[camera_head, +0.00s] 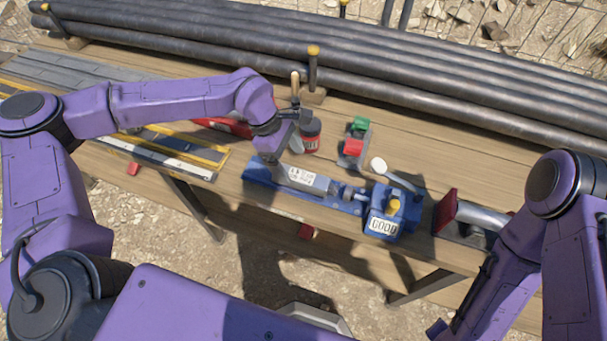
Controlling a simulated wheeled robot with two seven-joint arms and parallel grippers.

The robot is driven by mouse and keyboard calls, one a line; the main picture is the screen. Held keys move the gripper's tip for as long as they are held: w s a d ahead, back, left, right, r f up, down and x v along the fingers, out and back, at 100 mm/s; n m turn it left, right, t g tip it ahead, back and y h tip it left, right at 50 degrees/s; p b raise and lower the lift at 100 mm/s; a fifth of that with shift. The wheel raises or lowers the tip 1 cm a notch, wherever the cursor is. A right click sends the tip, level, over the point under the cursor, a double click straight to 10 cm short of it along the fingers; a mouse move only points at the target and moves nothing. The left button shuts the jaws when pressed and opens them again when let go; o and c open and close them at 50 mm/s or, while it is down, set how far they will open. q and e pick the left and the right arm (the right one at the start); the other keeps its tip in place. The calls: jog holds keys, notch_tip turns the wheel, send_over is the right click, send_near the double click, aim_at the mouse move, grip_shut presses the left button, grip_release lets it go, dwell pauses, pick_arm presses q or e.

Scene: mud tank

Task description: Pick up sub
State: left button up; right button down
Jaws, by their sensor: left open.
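A short grey metal cylinder with a white label (307,181), which looks like the sub, lies in a long blue fixture (258,177) on the wooden bench. My left gripper (284,163) is open and points down over the left end of this cylinder. Its fingers are small and partly hidden by the wrist, so I cannot tell whether they touch it. My right arm comes in at the right edge and bends down toward the bottom. Its gripper does not show clearly in the frame.
A blue block (384,222) with a counter and yellow knob ends the fixture. A red can (311,135) stands close behind my left gripper. A red-and-green tool (354,146) and a red-faced vise (446,212) are nearby. Dark pipes (420,100) line the back.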

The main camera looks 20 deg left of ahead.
aim_at(302, 176)
pick_arm(q)
jog(key=p+x, duration=0.1)
jog(key=x, duration=0.4)
jog(key=shift+w+d+p, duration=0.15)
jog(key=shift+d+p, duration=0.2)
jog(key=shift+p, duration=0.05)
jog(key=shift+f, duration=0.35)
jog(key=c, duration=1.6)
